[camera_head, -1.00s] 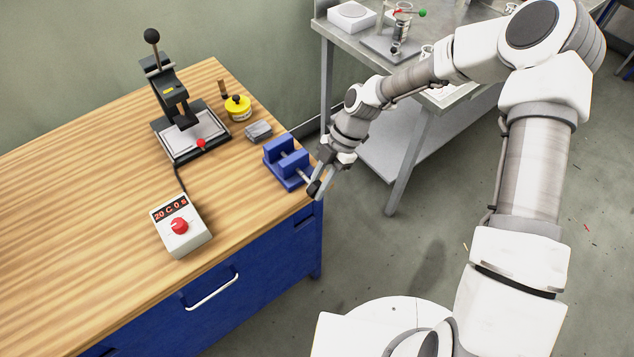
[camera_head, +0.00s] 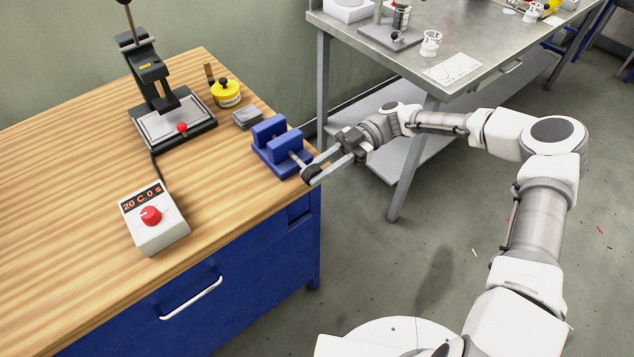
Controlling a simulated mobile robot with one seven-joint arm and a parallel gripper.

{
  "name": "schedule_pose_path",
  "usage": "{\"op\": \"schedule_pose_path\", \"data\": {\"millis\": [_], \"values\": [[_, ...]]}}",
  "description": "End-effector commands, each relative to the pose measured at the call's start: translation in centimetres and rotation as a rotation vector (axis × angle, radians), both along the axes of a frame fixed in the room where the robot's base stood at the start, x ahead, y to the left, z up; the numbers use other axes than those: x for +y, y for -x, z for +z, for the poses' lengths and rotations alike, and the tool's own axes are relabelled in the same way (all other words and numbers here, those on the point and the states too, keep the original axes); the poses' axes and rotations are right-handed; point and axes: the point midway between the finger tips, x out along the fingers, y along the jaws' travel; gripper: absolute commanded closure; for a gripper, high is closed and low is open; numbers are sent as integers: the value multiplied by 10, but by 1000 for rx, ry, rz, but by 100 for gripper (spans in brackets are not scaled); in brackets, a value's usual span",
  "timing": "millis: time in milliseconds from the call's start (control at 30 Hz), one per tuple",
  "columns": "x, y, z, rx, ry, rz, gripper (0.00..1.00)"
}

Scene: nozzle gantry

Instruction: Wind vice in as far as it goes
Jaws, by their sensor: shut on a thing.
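The blue vice (camera_head: 278,152) sits near the right edge of the wooden bench, with a gap visible between its two blue jaws. A metal screw runs out of its right side towards a dark handle (camera_head: 309,172) beyond the bench edge. My gripper (camera_head: 312,175) is shut on this handle, its long grey fingers reaching in from the right. The fingers partly hide the handle, so its exact angle cannot be told.

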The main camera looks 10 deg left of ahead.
Motion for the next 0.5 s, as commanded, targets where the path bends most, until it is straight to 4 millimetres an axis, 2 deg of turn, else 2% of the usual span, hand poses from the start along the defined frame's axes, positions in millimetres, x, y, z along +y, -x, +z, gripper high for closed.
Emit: {"op": "schedule_pose_path", "data": {"millis": [33,500], "values": [[0,-1,-8,36,-34,-3,100],[1,0,-6,268,-230,-1,100]]}}
